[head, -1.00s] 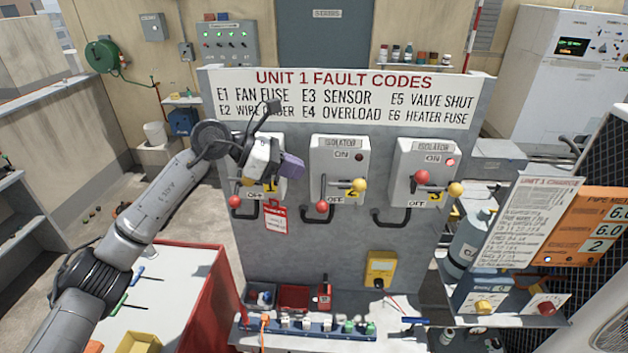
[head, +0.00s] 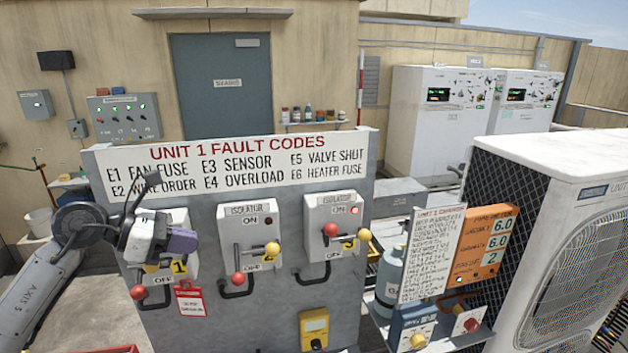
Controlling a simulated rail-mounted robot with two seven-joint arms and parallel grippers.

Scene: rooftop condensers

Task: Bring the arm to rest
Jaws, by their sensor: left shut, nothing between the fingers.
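My left arm comes in from the left, and its gripper (head: 182,241) is in front of isolator 1 (head: 179,218) on the grey panel, hiding much of that box. The gripper is shut with nothing in it. I cannot tell whether it touches the box. Isolator 1's red-knobbed lever (head: 138,292) points down by OFF, with a red tag (head: 190,299) hanging below. Isolator 2 (head: 250,237) has its red knob down by OFF and a dark lamp. Isolator 3 (head: 333,226) has its red knob up near ON and a lit red lamp. My right gripper is not in view.
The fault-code board (head: 235,160) tops the panel. A yellow meter (head: 314,327) is low on the panel. At the right are a shelf with a blue box (head: 414,325), a gas cylinder (head: 389,270), charts and a large condenser (head: 560,240). Open space lies between panel and door (head: 222,85).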

